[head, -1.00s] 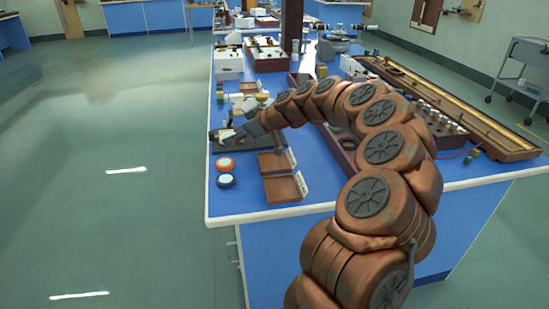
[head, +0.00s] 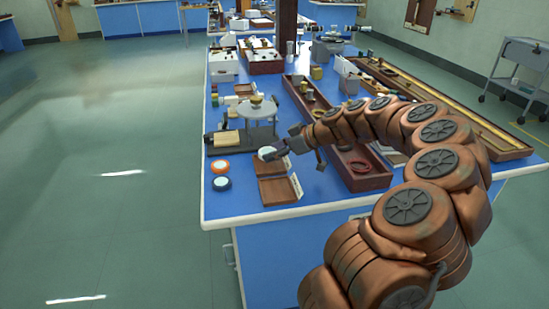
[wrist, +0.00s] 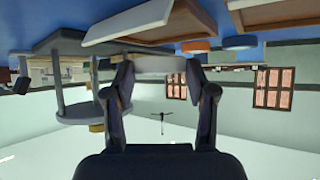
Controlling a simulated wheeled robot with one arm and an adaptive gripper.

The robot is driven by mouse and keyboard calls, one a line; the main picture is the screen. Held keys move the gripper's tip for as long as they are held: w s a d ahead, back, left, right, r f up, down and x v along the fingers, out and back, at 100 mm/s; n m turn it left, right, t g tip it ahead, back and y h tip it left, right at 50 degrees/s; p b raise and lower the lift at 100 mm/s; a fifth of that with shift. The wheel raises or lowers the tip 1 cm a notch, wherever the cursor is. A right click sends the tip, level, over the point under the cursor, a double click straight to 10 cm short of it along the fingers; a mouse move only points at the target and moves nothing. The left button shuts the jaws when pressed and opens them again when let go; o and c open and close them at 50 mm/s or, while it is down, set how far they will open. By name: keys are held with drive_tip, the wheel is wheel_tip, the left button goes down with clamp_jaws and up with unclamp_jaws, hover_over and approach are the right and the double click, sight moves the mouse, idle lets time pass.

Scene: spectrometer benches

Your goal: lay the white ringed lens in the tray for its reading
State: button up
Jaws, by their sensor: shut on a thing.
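My gripper (head: 273,153) is shut on the white ringed lens (head: 266,152), which also shows between the fingertips in the wrist view (wrist: 160,64). The lens is held at the back edge of the rear wooden tray (head: 270,167); in the head view it overlaps that edge. The wrist view shows the lens apart from the trays. A second wooden tray (head: 279,191) lies in front of the first. Both trays look empty and have pale labels on their right side. My fingers hide part of the lens.
An orange-ringed lens (head: 220,167) and a blue-ringed lens (head: 221,183) lie left of the trays. A grey round-topped instrument (head: 258,112) stands behind my gripper. A long dark wooden box (head: 340,150) is to the right. The bench front edge is clear.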

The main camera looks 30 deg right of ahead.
wheel_tip(320, 180, down, 2)
drive_tip(key=shift+a+f, duration=0.1)
drive_tip(key=shift+f, duration=0.2)
drive_tip(key=shift+f+b, duration=0.2)
drive_tip(key=shift+b, duration=0.1)
drive_tip(key=o, duration=1.3)
drive_tip(key=shift+c, duration=0.2)
drive_tip(key=shift+r, duration=0.15)
